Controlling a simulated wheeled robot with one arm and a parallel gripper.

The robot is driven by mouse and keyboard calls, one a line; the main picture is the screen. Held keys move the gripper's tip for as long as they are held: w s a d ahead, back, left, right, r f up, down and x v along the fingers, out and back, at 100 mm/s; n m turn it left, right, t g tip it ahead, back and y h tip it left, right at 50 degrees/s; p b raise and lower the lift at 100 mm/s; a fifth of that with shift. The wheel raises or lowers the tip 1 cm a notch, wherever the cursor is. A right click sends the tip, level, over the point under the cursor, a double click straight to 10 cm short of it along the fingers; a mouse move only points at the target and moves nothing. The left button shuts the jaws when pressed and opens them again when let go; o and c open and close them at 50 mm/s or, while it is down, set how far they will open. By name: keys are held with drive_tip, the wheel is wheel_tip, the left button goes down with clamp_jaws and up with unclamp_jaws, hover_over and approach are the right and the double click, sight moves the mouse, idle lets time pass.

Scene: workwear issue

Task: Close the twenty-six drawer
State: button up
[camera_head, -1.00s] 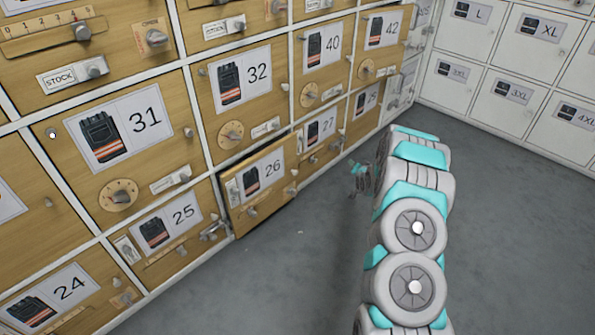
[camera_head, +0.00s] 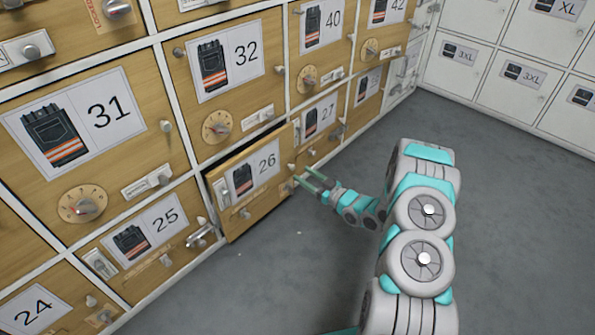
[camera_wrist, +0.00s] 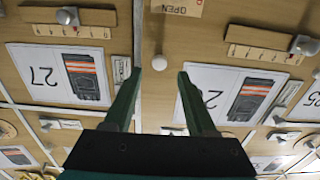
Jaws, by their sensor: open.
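My gripper (camera_head: 306,179) is open and empty at the right edge of this drawer front. In the wrist view, which is upside down, the gripper (camera_wrist: 158,77) has its fingers spread. A pale round knob (camera_wrist: 159,62) shows just beyond the fingertips. The right finger covers part of the number on the drawer's label (camera_wrist: 210,90). I cannot tell whether the fingers touch the drawer.
Drawer 25 (camera_head: 160,255) is to the left, drawer 27 (camera_head: 325,150) to the right and drawer 32 (camera_head: 245,95) above. Many fronts carry protruding knobs, dials and latches. White lockers (camera_head: 500,70) stand at the back right. The grey floor (camera_head: 310,280) is clear.

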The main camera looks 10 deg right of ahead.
sight(294, 168)
drive_tip(key=shift+x, duration=2)
clamp_jaws()
